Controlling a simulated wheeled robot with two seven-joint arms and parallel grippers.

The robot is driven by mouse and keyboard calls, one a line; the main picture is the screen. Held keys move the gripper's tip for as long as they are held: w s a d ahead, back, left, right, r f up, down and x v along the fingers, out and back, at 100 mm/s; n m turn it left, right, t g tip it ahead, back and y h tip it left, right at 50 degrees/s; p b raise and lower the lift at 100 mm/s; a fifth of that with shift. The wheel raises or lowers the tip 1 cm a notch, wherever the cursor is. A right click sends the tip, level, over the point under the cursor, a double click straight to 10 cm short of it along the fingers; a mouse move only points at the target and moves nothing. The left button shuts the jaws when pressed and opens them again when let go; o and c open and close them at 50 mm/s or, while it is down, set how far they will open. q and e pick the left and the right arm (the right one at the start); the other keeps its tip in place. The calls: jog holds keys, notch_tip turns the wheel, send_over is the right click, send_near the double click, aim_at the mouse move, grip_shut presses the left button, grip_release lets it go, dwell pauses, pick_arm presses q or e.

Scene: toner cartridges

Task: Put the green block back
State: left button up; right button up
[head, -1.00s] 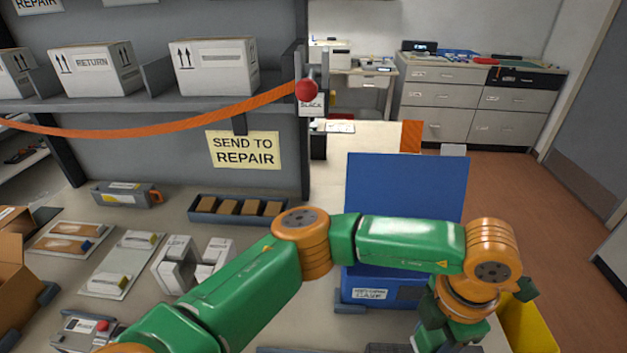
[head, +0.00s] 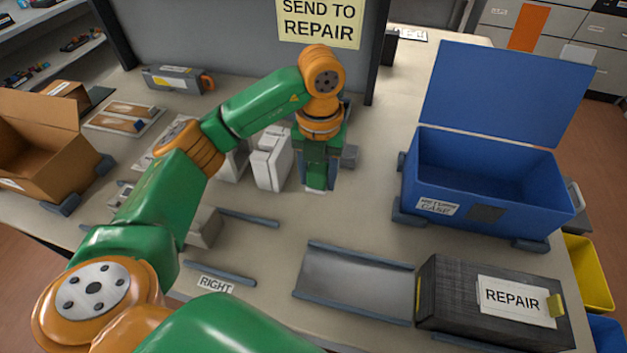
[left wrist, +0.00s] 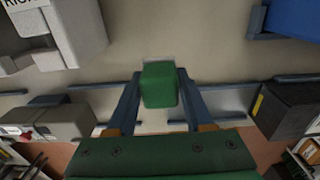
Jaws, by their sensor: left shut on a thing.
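My left gripper (head: 317,176) points down over the table, between the white foam pieces and the blue return case. In the left wrist view its two fingers are shut on the green block (left wrist: 158,84), one on each side. The green block (head: 316,179) shows in the head view between the fingers, low over a small pale patch (head: 314,191) on the table. I cannot tell whether the block touches the surface. My right gripper is not in view.
A blue case (head: 485,222) with its lid open stands at the right. A dark box labelled REPAIR (head: 450,300) sits at front right beside an empty grey tray (head: 355,283). White foam pieces (head: 270,160) stand close left of my gripper. An open cardboard box (head: 40,150) is far left.

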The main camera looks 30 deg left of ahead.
pick_arm(q)
jog(key=w+f, duration=0.1)
jog(key=w+a+f, duration=0.1)
jog(key=f, duration=0.1)
jog(key=w+a+f, duration=0.1)
jog(key=f, duration=0.1)
jog(key=shift+w+a+f+p, duration=0.1)
jog(key=shift+w+p, duration=0.2)
jog(key=shift+w, duration=0.05)
notch_tip(320, 180, down, 4)
jog(key=shift+w+a+r+p, duration=0.1)
jog(key=shift+w+r+p, duration=0.1)
jog(key=shift+p, duration=0.45)
jog(key=shift+f, duration=0.1)
jog(key=shift+f+b, duration=0.2)
jog(key=shift+b, duration=0.1)
jog(key=o, duration=1.2)
jog(key=shift+r, duration=0.1)
